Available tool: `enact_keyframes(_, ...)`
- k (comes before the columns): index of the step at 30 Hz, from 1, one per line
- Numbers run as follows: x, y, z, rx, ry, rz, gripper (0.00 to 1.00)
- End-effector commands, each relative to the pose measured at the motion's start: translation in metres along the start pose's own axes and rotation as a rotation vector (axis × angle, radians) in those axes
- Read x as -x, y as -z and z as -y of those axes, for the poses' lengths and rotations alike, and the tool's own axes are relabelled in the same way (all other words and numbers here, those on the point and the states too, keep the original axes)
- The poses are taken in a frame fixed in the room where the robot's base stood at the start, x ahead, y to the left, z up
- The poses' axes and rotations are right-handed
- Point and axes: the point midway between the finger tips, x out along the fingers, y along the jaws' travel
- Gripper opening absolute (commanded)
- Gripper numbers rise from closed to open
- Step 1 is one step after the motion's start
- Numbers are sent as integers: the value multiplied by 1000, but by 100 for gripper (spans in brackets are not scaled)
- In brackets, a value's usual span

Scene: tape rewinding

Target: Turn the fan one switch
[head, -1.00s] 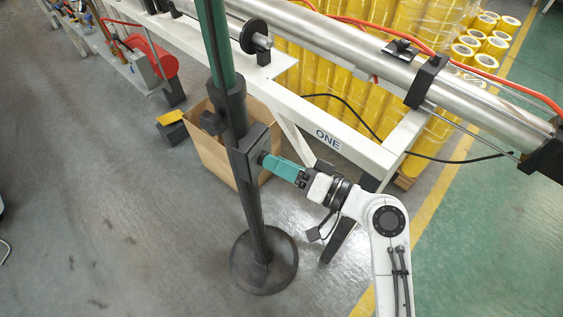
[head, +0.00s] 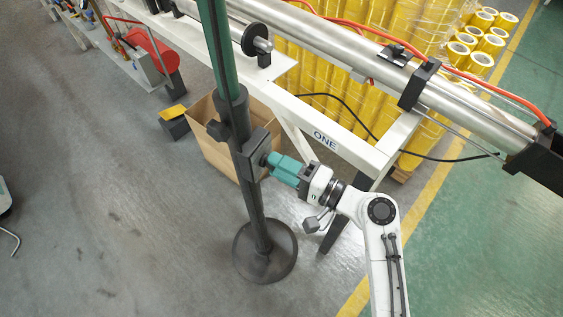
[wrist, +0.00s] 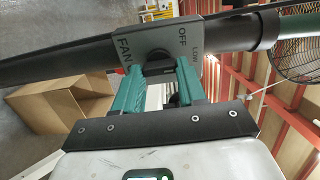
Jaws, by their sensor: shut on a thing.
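The fan switch is a dark grey box (head: 254,153) on the fan's upright pole (head: 252,205). In the wrist view the switch box (wrist: 160,38) shows the words FAN, OFF and LOW, all tilted in the picture. A dark round knob (wrist: 158,57) is on its face. My gripper (head: 270,160) reaches it from the right, and its teal fingers are shut on the knob, one on each side, in the wrist view (wrist: 160,70). The knob's pointer is hidden, so its setting cannot be told. A fan cage (wrist: 299,57) shows at the right of the wrist view.
The pole's round base (head: 264,262) stands on the grey floor. An open cardboard box (head: 215,150) is behind the pole. A white frame marked ONE (head: 345,150) with a steel roller (head: 330,45) runs behind my gripper.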

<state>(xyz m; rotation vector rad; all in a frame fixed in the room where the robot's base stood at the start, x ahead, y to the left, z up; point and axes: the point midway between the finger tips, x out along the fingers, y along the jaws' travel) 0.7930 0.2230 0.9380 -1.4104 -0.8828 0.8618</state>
Motion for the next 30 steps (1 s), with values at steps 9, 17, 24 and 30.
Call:
enact_keyframes(9, 1, 1, -2, -26, -3, -3, 10)
enact_keyframes(17, 1, 1, -2, -25, -3, -3, 44)
enact_keyframes(24, 0, 0, -1, -24, -1, -2, 66)
enact_keyframes(30, 0, 0, -1, -24, -1, -1, 66)
